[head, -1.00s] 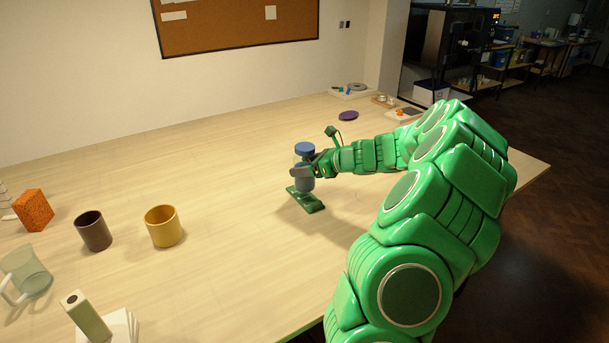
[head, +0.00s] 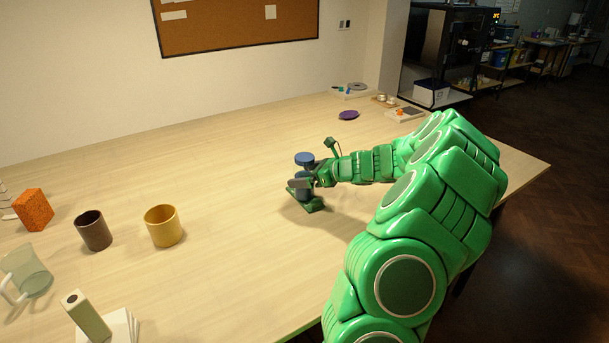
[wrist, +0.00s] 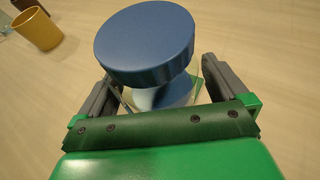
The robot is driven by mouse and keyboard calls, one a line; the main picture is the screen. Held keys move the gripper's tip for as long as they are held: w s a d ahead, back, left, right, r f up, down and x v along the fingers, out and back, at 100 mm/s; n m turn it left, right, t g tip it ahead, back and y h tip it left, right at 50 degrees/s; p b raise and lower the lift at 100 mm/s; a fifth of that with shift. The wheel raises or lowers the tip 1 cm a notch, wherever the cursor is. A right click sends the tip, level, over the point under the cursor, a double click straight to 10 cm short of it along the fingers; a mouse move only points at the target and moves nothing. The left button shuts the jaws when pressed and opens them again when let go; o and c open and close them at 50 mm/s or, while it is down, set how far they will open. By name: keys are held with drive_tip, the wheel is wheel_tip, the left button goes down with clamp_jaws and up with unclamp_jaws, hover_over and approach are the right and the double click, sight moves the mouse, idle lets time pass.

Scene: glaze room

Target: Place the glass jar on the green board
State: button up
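The glass jar (head: 305,160) has a wide blue lid and stands upright over the green board (head: 315,206) near the middle of the table. My gripper (head: 303,183) is around the jar's body from the right, below the lid.
A yellow cup (head: 164,227), a dark brown cup (head: 94,231), an orange block (head: 33,209) and a clear mug (head: 27,272) stand at the left. A purple dish (head: 348,115) and small trays lie toward the back. The table around the board is clear.

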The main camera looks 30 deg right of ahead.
drive_tip(key=shift+s+d+r, duration=0.25)
drive_tip(key=shift+s+r, duration=0.1)
drive_tip(key=v, duration=1.1)
